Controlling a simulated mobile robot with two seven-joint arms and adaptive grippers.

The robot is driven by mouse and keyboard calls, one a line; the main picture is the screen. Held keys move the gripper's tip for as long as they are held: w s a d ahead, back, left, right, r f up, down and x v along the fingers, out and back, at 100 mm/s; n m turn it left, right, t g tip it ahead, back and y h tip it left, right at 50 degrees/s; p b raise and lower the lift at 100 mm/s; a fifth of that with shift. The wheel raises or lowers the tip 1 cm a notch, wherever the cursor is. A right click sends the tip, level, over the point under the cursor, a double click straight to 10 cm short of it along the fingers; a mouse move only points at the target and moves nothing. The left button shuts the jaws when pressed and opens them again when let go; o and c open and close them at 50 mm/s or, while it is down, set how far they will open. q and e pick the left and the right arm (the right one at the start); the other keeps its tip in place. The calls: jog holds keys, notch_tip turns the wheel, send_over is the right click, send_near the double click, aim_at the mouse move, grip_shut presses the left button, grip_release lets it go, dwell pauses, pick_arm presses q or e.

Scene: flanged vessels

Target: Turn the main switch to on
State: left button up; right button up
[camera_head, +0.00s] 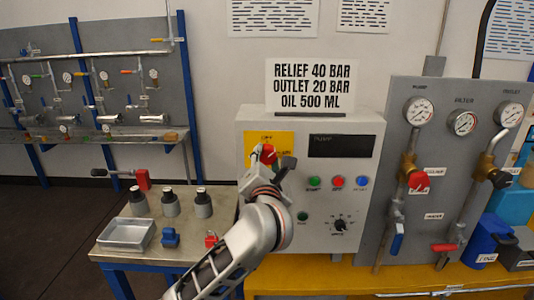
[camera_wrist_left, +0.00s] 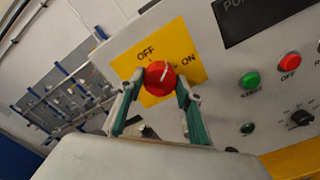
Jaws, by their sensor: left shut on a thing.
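The main switch is a red round knob (camera_wrist_left: 160,77) on a yellow plate (camera_wrist_left: 183,42) marked OFF and ON. A pale mark shows on the knob's face; I cannot tell exactly which label it points to. In the head view the knob (camera_head: 268,151) is at the upper left of the grey control box (camera_head: 311,121), partly hidden by my gripper. My left gripper (camera_wrist_left: 160,86) has one finger on each side of the knob and is shut on it. It also shows in the head view (camera_head: 269,163). My right gripper is not in view.
The box also has a dark display (camera_head: 341,146), several coloured buttons and a black dial (camera_head: 340,225). A gauge panel (camera_head: 437,152) with valves stands to the right. A side table (camera_head: 120,252) at left holds a metal tray (camera_head: 127,234) and several small vessels.

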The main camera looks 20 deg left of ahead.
pick_arm(q)
jog(key=m, duration=0.3)
jog(key=shift+m, duration=2.1)
jog(key=shift+f, duration=0.1)
jog(key=o, duration=1.1)
jog(key=v, duration=1.2)
